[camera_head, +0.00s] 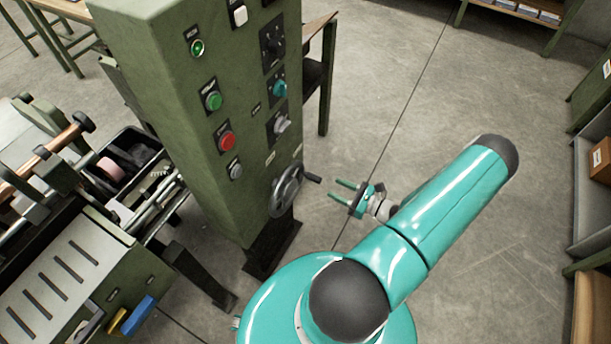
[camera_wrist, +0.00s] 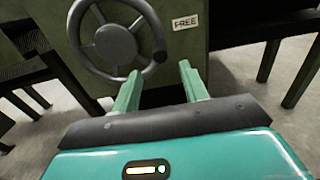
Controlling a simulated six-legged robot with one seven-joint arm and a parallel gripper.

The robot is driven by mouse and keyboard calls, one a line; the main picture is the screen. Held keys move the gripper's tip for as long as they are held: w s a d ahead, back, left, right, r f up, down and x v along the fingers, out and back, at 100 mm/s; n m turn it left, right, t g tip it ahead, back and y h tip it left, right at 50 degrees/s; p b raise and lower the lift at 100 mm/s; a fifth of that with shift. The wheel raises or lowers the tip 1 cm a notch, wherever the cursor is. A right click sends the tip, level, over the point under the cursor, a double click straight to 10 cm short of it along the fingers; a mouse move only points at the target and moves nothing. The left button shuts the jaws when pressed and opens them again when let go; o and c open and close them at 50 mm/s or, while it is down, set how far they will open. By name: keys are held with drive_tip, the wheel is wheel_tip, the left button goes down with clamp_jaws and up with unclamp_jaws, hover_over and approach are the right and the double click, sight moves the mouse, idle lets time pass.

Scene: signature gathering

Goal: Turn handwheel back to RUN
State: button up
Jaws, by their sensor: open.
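The grey handwheel (camera_head: 287,191) sits low on the side of the green control cabinet (camera_head: 225,120). Its dark handle (camera_head: 311,178) sticks out to the right, toward my gripper. My gripper (camera_head: 340,190) is open and empty, to the right of the wheel and apart from it. In the wrist view the handwheel (camera_wrist: 108,40) shows at the upper left, with its dark knob (camera_wrist: 159,57) at the lower right of the rim. My two green fingers (camera_wrist: 160,85) point toward the knob, one on each side of it in the picture. A label reading FREE (camera_wrist: 185,22) is right of the wheel. No RUN label is legible.
Buttons and knobs, including a red button (camera_head: 227,140), are on the cabinet above the wheel. A machine with a slotted plate (camera_head: 65,285) stands at the left. A table leg (camera_head: 327,80) is behind the cabinet. The floor (camera_head: 390,60) to the right is open up to the shelves (camera_head: 590,190).

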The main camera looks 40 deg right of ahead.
sight(310, 175)
drive_tip(key=x, duration=1.1)
drive_tip(key=shift+w, duration=0.3)
drive_tip(key=shift+c, duration=0.4)
drive_tip(key=shift+d, duration=0.15)
clamp_jaws()
